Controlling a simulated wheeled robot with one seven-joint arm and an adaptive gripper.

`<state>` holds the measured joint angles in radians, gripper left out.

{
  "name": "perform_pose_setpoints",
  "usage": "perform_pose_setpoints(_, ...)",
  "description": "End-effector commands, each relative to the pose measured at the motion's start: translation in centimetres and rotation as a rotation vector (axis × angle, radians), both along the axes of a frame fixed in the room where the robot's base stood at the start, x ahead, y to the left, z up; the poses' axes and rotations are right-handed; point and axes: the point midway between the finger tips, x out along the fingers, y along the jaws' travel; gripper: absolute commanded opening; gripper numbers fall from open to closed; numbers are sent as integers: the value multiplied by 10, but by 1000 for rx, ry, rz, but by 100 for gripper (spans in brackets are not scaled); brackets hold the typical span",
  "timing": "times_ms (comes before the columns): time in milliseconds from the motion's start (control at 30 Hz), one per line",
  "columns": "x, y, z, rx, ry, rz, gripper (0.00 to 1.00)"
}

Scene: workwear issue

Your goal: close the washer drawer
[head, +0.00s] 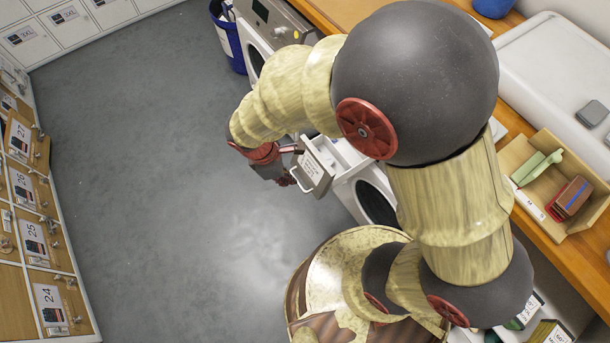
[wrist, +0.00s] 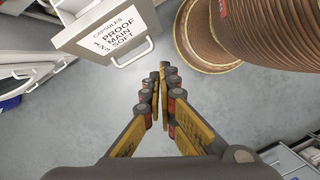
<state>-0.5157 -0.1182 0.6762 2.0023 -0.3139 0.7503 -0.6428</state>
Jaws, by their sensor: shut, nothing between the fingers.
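The washer drawer (head: 317,169) sticks out from the front of the nearer white washer (head: 350,188), so it stands open. In the wrist view its labelled front (wrist: 103,38) and pale handle (wrist: 133,52) are at the upper left. My gripper (head: 291,179) is beside the drawer front, on its outer side in the head view. In the wrist view the fingertips (wrist: 163,69) are together and empty, to the right of the handle and apart from it. My arm hides part of the washer top.
A second washer (head: 262,50) and a blue bin (head: 228,38) stand further back. A wooden counter (head: 515,118) with a wooden organiser (head: 545,215) runs along the right. Numbered lockers (head: 25,190) line the left. The grey floor (head: 150,130) between is clear.

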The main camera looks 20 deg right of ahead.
Motion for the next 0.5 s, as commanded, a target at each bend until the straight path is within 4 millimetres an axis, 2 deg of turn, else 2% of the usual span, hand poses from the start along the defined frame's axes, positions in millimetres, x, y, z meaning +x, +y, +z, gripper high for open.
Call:
perform_pose_setpoints(67, 15, 3, -9, -5, 13, 143, 0)
perform_pose_setpoints(200, 38, 10, -4, 1, 3, 349, 0)
perform_pose_setpoints(333, 41, 12, -4, 2, 18, 451, 0)
perform_pose_setpoints(500, 41, 9, -13, 0, 25, 479, 0)
